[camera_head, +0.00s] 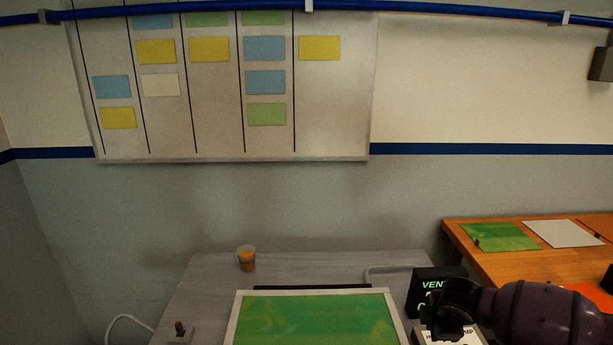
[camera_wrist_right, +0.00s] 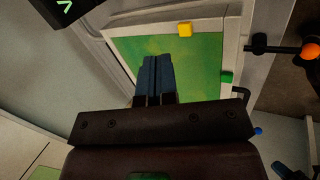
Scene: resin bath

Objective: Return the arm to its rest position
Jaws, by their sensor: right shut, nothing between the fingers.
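My right arm (camera_head: 535,312) comes in from the right in the head view, its dark end in front of a black box with green letters (camera_head: 425,283). My right gripper (camera_wrist_right: 157,62) shows in the right wrist view with its two blue fingers together and nothing between them. Behind the fingers in that view lies the green bath in its pale frame (camera_wrist_right: 231,45). The bath (camera_head: 315,322) also shows at the bottom of the head view, apart from my arm. My left gripper is in neither view.
A grey table (camera_head: 210,290) carries the bath, a small cup (camera_head: 247,260) and a white box (camera_head: 432,337) partly behind my arm. An orange table (camera_head: 480,260) stands at right. The wrist view shows a yellow block (camera_wrist_right: 185,29) and a green block (camera_wrist_right: 227,76) at the bath.

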